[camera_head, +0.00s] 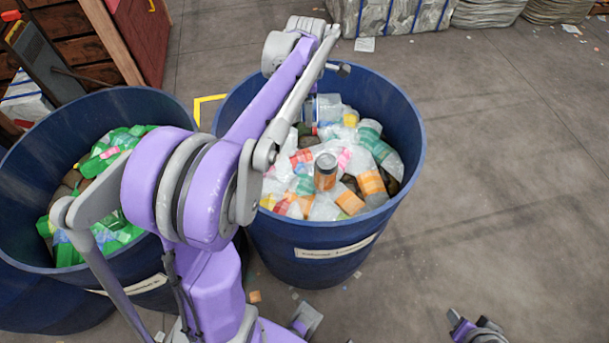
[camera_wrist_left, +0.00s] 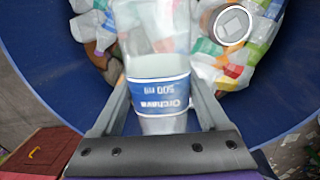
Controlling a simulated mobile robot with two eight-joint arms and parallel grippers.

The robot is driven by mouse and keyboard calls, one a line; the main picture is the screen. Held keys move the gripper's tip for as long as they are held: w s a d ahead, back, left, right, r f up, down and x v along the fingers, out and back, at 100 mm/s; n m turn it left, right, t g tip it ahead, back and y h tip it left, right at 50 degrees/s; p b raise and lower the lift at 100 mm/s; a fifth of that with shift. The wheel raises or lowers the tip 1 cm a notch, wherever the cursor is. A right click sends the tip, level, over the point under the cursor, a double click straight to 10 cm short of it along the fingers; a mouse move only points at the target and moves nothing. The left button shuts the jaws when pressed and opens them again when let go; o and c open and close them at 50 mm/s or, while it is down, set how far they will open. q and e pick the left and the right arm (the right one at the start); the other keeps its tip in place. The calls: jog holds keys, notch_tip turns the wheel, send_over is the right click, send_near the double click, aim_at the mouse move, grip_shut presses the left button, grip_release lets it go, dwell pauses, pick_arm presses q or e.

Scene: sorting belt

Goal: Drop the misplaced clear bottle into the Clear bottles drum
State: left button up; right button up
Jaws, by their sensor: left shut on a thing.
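My left gripper (camera_wrist_left: 160,105) is shut on a clear bottle (camera_wrist_left: 160,72) with a blue label reading "Orchava 500 ml". In the wrist view the fingers are on both sides of the bottle, above the contents of a blue drum (camera_wrist_left: 50,70). In the head view my left arm reaches over the right-hand blue drum (camera_head: 325,235), which is filled with mostly clear bottles. The drum's pale label is too small to read. The arm and the bottles below make the held bottle hard to pick out there.
A silver-topped can (camera_head: 326,172) with orange lies on the right drum's contents. Another blue drum (camera_head: 110,108) with green bottles stands at the left. Strapped bales (camera_head: 395,18) stand at the back. Open floor lies to the right, with small scraps.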

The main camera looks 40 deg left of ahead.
pick_arm(q)
notch_tip(320, 180, down, 4)
jog(key=shift+f+b, duration=0.15)
jog(key=shift+b, duration=1.05)
jog(key=o, duration=1.2)
jog(key=r, duration=0.7)
jog(key=s+r+p, duration=0.1)
jog(key=r, duration=0.3)
jog(key=shift+s+d, duration=0.1)
jog(key=shift+d, duration=0.15)
jog(key=shift+f, duration=0.1)
